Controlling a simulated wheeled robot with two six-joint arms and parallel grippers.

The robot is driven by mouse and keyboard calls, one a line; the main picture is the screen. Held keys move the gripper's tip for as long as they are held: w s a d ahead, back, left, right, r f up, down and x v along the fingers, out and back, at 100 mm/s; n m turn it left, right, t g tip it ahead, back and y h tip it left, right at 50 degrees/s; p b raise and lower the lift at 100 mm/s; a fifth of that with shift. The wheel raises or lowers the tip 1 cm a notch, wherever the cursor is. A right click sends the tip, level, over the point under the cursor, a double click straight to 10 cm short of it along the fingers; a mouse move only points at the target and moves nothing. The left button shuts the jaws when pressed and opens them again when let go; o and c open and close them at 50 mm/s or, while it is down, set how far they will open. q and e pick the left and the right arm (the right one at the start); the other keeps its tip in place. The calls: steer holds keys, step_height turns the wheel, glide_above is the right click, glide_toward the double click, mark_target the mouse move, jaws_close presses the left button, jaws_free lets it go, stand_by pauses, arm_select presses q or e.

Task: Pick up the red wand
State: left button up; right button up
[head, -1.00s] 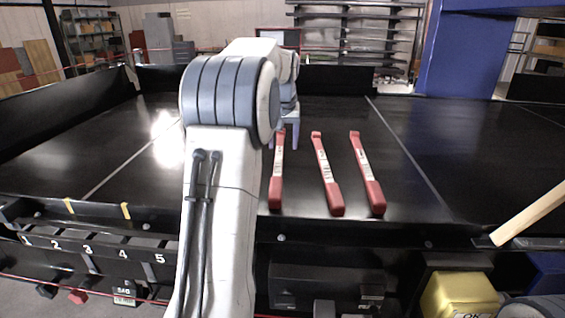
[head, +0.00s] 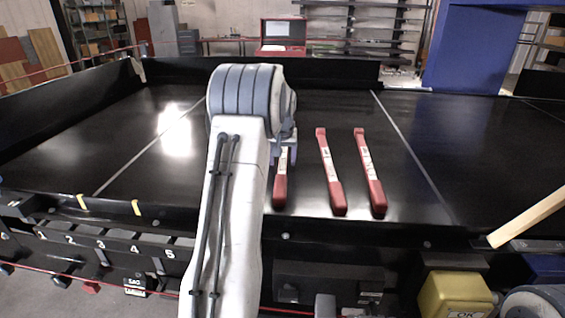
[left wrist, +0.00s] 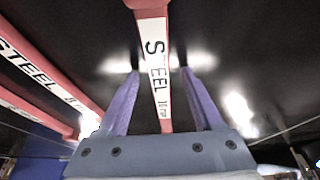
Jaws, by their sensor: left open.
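Three red wands with white labels lie side by side on the black conveyor: the left wand (head: 281,191), the middle wand (head: 332,180) and the right wand (head: 369,173). My left gripper (left wrist: 159,72) is open over the left wand, which also shows in the left wrist view (left wrist: 156,70) with a label reading STEEL and a small size mark. The wand runs between the two spread fingers, with a gap on each side. In the head view my left arm hides most of the gripper and part of this wand. My right gripper is not in view.
The other two wands lie close to the right of the gripper. A pale wooden bar (head: 527,216) and a yellow block (head: 455,297) stand at the front right. The conveyor (head: 115,140) is clear to the left, with a raised black rim around it.

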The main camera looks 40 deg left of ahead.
arm_select(q)
jaws_close()
steer(key=shift+r, duration=0.1)
